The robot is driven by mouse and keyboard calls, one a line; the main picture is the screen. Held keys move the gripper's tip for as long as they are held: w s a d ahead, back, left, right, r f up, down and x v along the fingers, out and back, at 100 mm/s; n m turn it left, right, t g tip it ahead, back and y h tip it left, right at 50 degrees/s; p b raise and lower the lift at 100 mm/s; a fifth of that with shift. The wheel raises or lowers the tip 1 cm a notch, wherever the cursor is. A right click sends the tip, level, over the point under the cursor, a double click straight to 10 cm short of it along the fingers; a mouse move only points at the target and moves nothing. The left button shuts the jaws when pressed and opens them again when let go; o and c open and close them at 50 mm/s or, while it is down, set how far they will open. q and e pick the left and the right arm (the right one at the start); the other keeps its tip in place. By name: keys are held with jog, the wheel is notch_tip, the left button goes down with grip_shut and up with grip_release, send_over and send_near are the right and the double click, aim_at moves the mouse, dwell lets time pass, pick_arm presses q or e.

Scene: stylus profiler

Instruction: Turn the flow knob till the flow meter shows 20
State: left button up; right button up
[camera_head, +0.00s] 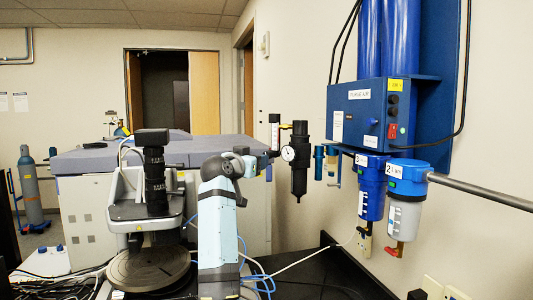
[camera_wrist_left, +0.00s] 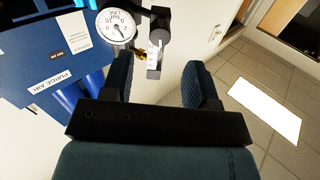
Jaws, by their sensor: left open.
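The flow meter (camera_head: 274,131) is a small upright white tube with dark ends on the back wall, left of a round pressure gauge (camera_head: 289,153). Its scale is too small to read. My left gripper (camera_head: 263,165) is at the flow meter's lower end in the head view. In the left wrist view the gripper (camera_wrist_left: 158,80) is open, with its two dark fingers apart and nothing clearly held. The flow meter (camera_wrist_left: 154,50) lies beyond the gap between them. The flow knob cannot be made out clearly. My right gripper is not in view.
A black filter (camera_head: 300,175) hangs beside the gauge. The blue purge air unit (camera_head: 365,115) and its two filter bowls stand to the right. A stylus profiler (camera_head: 150,205) with a round stage is left of my arm. The black bench (camera_head: 310,275) has loose tubing.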

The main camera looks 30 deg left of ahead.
pick_arm(q)
jog(key=shift+w+a+p, duration=0.15)
jog(key=shift+w+p, duration=0.35)
jog(key=shift+w, duration=1.35)
jog(key=shift+w+a+p, duration=0.15)
jog(key=shift+w+p, duration=0.3)
jog(key=shift+w, duration=1.4)
jog(key=c, duration=0.9)
